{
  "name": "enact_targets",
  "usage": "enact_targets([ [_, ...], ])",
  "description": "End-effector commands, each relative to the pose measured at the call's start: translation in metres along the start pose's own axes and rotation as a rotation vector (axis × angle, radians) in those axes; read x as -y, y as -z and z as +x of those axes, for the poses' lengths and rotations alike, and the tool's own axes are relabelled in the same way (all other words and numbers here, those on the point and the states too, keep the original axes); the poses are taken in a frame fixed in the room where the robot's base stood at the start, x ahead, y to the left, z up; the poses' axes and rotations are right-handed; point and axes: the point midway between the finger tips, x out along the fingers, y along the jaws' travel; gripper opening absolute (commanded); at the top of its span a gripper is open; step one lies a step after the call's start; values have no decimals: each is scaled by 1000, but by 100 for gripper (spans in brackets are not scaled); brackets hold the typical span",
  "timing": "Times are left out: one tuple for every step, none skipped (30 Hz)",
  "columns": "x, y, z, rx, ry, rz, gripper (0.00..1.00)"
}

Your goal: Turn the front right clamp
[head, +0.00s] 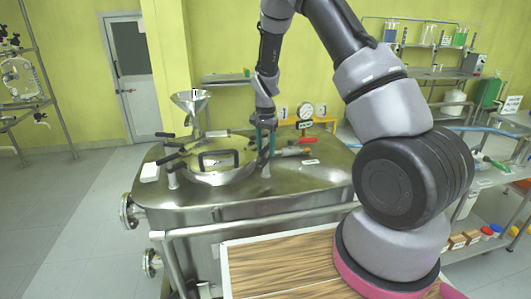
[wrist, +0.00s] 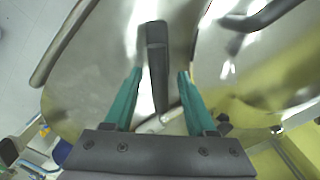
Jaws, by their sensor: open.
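The steel reactor (head: 240,200) has a round lid (head: 218,172) with a black bar handle (head: 219,151), and several clamps with black grips around it. My gripper (head: 264,145) points down at the right side of the lid, with its green fingers apart. In the wrist view, a clamp's black handle (wrist: 156,45) lies between the open fingers of my gripper (wrist: 160,73). I see a gap on each side of the handle. In the head view, my fingers partly hide this clamp. A metal clamp post (head: 265,169) shows just below them.
A steel funnel (head: 191,101) stands at the back left of the reactor. A red-handled valve (head: 305,141) and gauges (head: 306,110) are right of my gripper. A rail (head: 260,222) runs along the front, beside a wooden top (head: 280,262). Floor at left is clear.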

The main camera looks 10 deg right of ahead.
Motion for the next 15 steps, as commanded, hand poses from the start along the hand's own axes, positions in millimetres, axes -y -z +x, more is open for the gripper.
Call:
enact_targets([
  [-1,0,7,1,-3,1,56],
  [-1,0,10,1,-2,0,56],
  [0,1,13,0,-1,0,56],
  [0,1,15,0,-1,0,56],
  [0,1,17,0,-1,0,56],
  [0,0,19,0,-1,1,56],
  [0,0,20,0,-1,1,56],
  [0,0,20,0,-1,1,56],
  [0,0,21,0,0,1,56],
  [0,0,21,0,0,1,56],
  [0,0,21,0,0,0,56],
  [0,0,21,0,0,0,56],
  [0,0,21,0,0,0,56],
  [0,0,21,0,0,0,56],
  [0,0,21,0,0,0,56],
])
